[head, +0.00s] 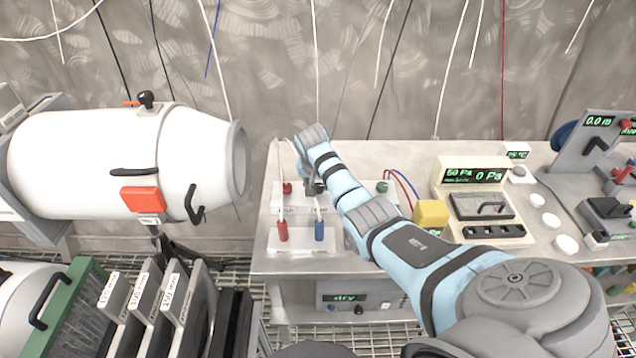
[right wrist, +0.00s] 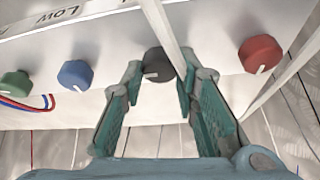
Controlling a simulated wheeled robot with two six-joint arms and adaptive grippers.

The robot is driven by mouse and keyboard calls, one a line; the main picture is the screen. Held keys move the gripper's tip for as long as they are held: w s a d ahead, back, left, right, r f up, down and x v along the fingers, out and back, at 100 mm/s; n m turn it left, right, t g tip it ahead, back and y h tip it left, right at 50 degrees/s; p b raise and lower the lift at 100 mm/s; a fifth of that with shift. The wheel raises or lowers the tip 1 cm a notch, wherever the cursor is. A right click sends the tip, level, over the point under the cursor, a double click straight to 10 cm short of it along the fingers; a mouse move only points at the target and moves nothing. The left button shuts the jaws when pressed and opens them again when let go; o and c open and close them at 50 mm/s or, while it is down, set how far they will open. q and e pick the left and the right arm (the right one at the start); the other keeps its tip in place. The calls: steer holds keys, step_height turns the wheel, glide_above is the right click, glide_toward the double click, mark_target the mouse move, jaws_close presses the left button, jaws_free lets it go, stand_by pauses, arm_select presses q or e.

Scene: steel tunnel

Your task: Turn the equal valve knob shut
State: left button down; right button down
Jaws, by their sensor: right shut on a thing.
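A white panel (head: 295,203) on the bench carries a row of knobs. A pale thin hose crosses in front of the knob. In the head view my right gripper (head: 311,180) is at the panel, and my arm hides part of the row. Any lettering for this knob is hidden. My left gripper is not in view.
A red knob (right wrist: 261,54) sits right of the gripper; a blue knob (right wrist: 75,73) and a green knob (right wrist: 15,85) sit left. Red and blue upright fittings stand on the bench front. A white cylinder (head: 85,165) is left of the bench.

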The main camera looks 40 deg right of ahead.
steer(key=shift+s+r+n+y+p, duration=0.1)
steer(key=shift+r+n+y+p, duration=0.15)
steer(key=shift+n+p, duration=0.85)
steer(key=shift+n+t+y+p, duration=0.35)
steer(key=shift+n+p, duration=0.25)
steer(key=shift+p, duration=0.3)
steer(key=shift+d+f+n+y+p, duration=0.15)
steer(key=shift+n+y+p, duration=0.2)
steer(key=shift+n, duration=0.55)
steer(key=n+y, duration=0.1)
steer(key=n, duration=0.1)
steer(key=shift+f+n+t, duration=0.15)
steer(key=shift+n+t, duration=0.2)
steer(key=shift+n, duration=0.05)
steer(key=n+y+b, duration=0.1)
steer(key=n+b, duration=0.1)
steer(key=shift+f+n, duration=0.15)
steer(key=shift+n, duration=0.15)
steer(key=n+y+b, duration=0.1)
steer(key=n+b, duration=0.2)
steer(key=b, duration=0.1)
steer(key=n+g+y+b, duration=0.1)
steer(key=n+b, duration=0.2)
steer(key=b, duration=0.2)
steer(key=shift+n+y+b, duration=0.25)
steer(key=shift+n+b, duration=0.35)
steer(key=shift+b, duration=0.2)
steer(key=shift+r, duration=0.2)
